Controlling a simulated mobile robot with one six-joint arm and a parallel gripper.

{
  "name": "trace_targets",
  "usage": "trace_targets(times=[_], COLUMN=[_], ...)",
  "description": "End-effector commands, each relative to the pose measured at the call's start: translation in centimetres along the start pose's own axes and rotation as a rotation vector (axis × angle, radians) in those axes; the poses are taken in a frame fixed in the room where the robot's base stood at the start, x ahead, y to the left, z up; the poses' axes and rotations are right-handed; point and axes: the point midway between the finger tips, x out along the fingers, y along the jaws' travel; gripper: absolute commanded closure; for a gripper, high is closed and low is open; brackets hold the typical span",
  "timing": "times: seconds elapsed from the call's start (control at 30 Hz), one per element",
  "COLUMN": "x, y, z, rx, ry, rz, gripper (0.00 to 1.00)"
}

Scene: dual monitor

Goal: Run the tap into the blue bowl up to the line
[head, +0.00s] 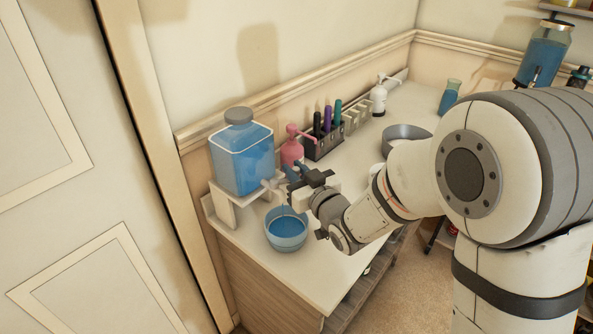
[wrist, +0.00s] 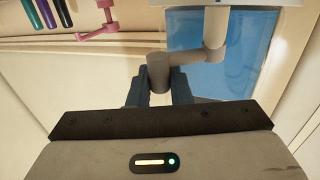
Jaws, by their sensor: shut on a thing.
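A clear tank of blue liquid (head: 240,162) with a grey lid stands on a white stand at the left end of the counter. Its pale grey tap (head: 270,184) sticks out at the lower right; it also shows in the wrist view (wrist: 212,48). My gripper (head: 297,172) is shut on the tap's handle (wrist: 158,74), one dark blue finger on each side. The blue bowl (head: 287,243) stands upright below the tap, with blue liquid inside. I cannot make out the line or clearly tell whether liquid is running. The bowl is outside the wrist view.
A pink pump bottle (head: 291,150) stands close behind my gripper. A dark rack with markers (head: 325,142), a white pump bottle (head: 379,98) and a grey round dish (head: 405,132) are further right. The counter's front edge (head: 350,280) runs below my arm.

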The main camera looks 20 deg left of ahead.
Motion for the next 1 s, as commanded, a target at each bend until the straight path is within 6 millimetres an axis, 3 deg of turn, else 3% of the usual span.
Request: trace_targets(times=[0.67,1.0], x=[0.4,1.4], y=[-0.1,0.1], z=[0.0,0.1], rx=[-0.001,-0.002], ry=[0.002,0.003], rz=[-0.048,-0.212], gripper=[1.0,1.0])
